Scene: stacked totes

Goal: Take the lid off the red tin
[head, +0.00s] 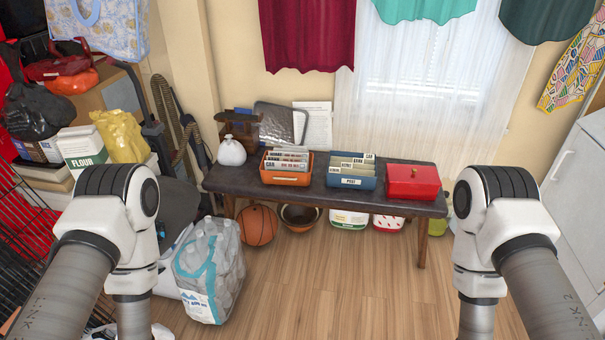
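The red tin (411,188) sits at the right end of a dark bench against the wall. Its red lid (413,174) is on it, with a small knob on top. Both of my arms show at the left and right sides of the head view, well short of the bench. Neither gripper shows; the arms run out of the bottom of the picture.
The bench (330,193) also holds a blue file box (351,182) left of the tin, an orange file box (287,178) and a white bag (231,151). A basketball (257,224) and bowls lie beneath. Bottled water (209,270) stands front left. Wooden floor (350,290) is clear ahead.

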